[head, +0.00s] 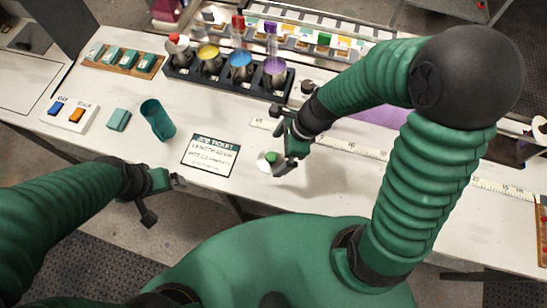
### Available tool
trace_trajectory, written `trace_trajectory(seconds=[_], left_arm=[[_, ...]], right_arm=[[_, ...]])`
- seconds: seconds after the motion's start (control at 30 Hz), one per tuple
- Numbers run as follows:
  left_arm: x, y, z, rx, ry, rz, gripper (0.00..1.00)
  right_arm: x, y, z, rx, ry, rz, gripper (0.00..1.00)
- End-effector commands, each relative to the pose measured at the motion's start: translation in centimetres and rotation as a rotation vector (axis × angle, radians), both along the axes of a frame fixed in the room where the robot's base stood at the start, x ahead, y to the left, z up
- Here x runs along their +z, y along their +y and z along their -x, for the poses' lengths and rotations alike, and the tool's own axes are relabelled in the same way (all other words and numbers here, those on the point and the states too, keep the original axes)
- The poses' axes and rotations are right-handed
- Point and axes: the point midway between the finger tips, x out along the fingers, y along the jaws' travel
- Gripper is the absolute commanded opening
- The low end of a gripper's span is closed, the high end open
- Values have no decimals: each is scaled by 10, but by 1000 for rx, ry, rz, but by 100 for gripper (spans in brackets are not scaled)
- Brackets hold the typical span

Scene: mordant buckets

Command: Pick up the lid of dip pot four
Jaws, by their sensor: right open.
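A round white lid with a green knob (271,157) lies on the white table, partly covered by my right gripper. My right gripper (282,160) is open and reaches down right at the knob; I cannot tell whether it touches. A black rack (222,86) holds the dip pots in a row: one with a red-knobbed white lid (176,43), then pots showing yellow (208,53), blue (240,59) and purple (273,68). No pot number is readable. My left gripper (178,181) is near the table's front edge, away from the pots; its jaws are too small to judge.
A job ticket (211,153) lies left of the lid. A teal cup (157,119), a teal block (118,120) and a switch plate (68,115) are farther left. A tray of teal blocks (124,60) stands behind. A ruler strip (355,147) runs along the table at right.

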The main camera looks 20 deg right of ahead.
Motion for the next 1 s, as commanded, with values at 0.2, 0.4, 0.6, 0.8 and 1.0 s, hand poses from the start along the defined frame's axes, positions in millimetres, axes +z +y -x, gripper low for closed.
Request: trace_trajectory(seconds=[0.2,0.4,0.6,0.8,1.0], left_arm=[[-6,1,0,1,0,0,95],[-9,0,0,1,0,0,95],[-9,0,0,1,0,0,95],[-9,0,0,1,0,0,95],[-9,0,0,1,0,0,95]], right_arm=[[-35,9,-10,0,4,-5,99],[-49,12,-13,1,0,-6,99],[-48,14,-12,0,-1,-2,91],[-48,15,-13,1,-1,-2,65],[-48,14,-13,1,0,-3,39]])
